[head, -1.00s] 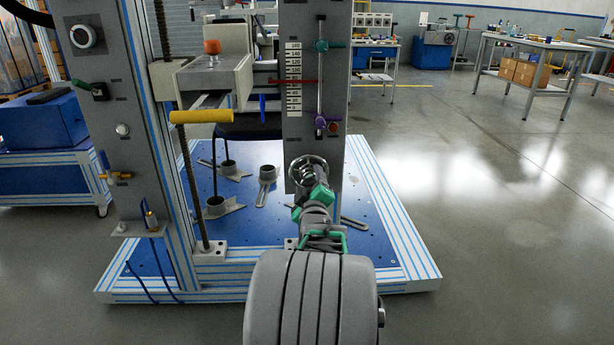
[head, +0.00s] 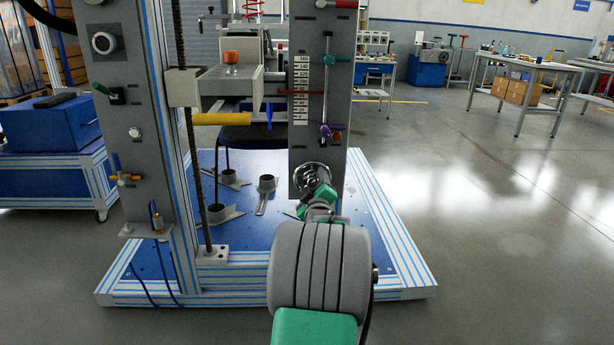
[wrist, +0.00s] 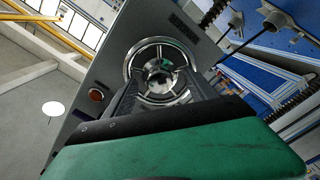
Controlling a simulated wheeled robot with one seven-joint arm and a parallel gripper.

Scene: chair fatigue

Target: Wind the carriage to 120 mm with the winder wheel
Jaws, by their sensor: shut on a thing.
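The winder wheel (head: 308,178) is a shiny metal spoked wheel low on the grey right-hand column. It shows face-on in the wrist view (wrist: 158,66). My gripper (head: 317,190) is at the wheel and shut on it; in the wrist view its dark fingers (wrist: 158,92) reach the lower part of the rim. The exact contact is partly hidden. The carriage (head: 210,88) is a pale block at the left, with an orange knob on top and a yellow bar below. A red pointer (head: 300,92) crosses about the middle of the white scale (head: 301,75); its exact reading is too small to tell.
A slide rod with a teal knob (head: 328,59) and a purple knob (head: 325,131) stands above the wheel. Loose metal fittings (head: 266,185) lie on the blue base plate (head: 245,235). Open floor (head: 500,230) lies to the right, with worktables behind.

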